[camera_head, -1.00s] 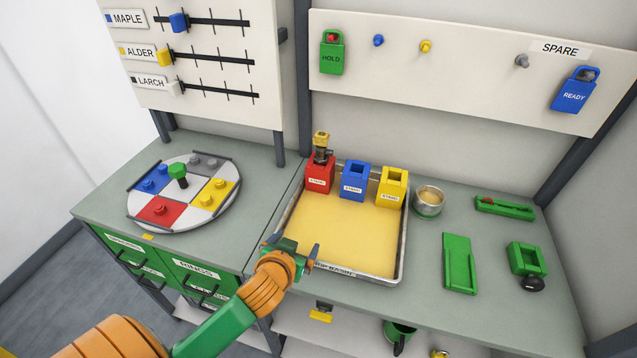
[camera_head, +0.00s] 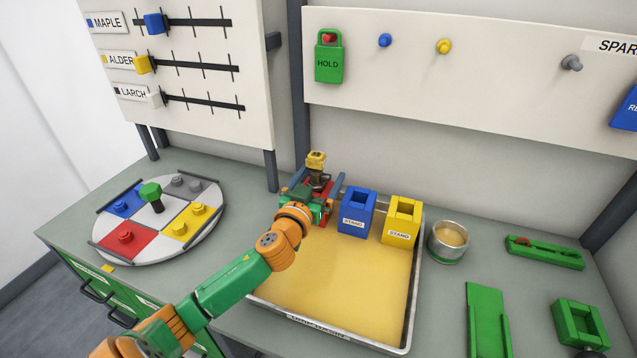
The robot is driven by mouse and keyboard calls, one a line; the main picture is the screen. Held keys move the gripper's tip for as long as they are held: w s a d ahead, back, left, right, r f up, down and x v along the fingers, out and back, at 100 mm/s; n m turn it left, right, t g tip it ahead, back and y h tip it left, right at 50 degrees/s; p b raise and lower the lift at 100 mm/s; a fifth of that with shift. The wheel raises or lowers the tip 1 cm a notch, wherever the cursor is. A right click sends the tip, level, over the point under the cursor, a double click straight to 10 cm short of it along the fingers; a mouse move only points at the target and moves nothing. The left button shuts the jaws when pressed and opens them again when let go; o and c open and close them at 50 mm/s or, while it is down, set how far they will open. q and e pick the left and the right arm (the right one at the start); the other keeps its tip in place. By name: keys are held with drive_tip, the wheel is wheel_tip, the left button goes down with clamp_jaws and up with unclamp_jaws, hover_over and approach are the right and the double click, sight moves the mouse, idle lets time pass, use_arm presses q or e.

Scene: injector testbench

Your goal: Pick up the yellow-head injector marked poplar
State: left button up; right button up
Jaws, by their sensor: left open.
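The yellow-head injector (camera_head: 317,160) stands upright in the red stand (camera_head: 327,214) at the back left of the tray. Its yellow head and dark body show above the stand. No poplar marking can be read on it. My left gripper (camera_head: 314,182) is open, with one finger on each side of the injector's body in this view. I cannot tell whether the fingers touch it. The gripper and wrist hide most of the red stand. My right gripper is not in view.
A blue stand (camera_head: 355,214) and a yellow stand (camera_head: 401,222) are right of the red one in the tray (camera_head: 411,300). A metal cup (camera_head: 447,243) stands right of the tray. A sectored turntable (camera_head: 160,222) lies left. Green fixtures (camera_head: 487,322) lie at the right.

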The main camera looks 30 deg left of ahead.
use_arm(q)
drive_tip(key=x, duration=0.4)
drive_tip(key=shift+w+a+p, duration=0.2)
drive_tip(key=shift+a+p, duration=0.2)
drive_tip(key=shift+a, duration=0.05)
drive_tip(key=shift+w+f, duration=0.1)
drive_tip(key=shift+w, duration=0.3)
drive_tip(key=shift+s, duration=0.15)
drive_tip(key=shift+c, duration=0.9)
clamp_jaws()
